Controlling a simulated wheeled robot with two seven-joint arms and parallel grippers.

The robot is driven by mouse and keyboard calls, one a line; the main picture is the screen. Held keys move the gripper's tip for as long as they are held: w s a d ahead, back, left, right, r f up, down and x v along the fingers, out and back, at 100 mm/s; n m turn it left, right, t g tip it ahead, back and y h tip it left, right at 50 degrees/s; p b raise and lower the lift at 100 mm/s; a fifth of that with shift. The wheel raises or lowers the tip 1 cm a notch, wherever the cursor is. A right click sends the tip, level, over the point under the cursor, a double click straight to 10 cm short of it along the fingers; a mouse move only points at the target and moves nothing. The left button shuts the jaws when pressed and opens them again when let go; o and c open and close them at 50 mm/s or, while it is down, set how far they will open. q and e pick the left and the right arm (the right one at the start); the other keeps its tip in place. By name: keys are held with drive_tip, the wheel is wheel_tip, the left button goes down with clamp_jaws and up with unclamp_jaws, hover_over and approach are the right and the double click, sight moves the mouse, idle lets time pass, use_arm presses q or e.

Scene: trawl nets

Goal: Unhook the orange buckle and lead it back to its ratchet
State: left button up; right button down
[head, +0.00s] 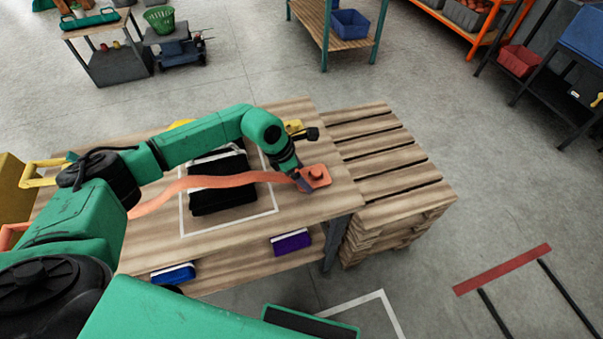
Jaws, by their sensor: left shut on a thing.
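An orange strap (225,181) runs from the left, behind my left arm, across the wooden table to its right end. The orange buckle (318,174), a flat piece with a round knob, is at that end, near the table's right edge. My left gripper (304,184) points down and is shut on the near side of the buckle, where the strap ends. The fingertips are small and partly hidden, so I cannot tell whether the buckle is hooked or free. I cannot make out the ratchet. My right gripper is not in view.
A folded black bundle (222,195) lies on the table (300,212) within a white outline. A yellow item (293,127) is behind the gripper. A pallet stack (385,165) adjoins the table's right side. Blue (173,274) and purple (291,242) items are on the lower shelf.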

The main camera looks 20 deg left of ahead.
sight(302, 173)
use_arm(q)
drive_tip(key=shift+r, duration=0.55)
drive_tip(key=shift+p, duration=0.3)
drive_tip(key=shift+r+p, duration=1.6)
drive_tip(key=shift+r, duration=0.9)
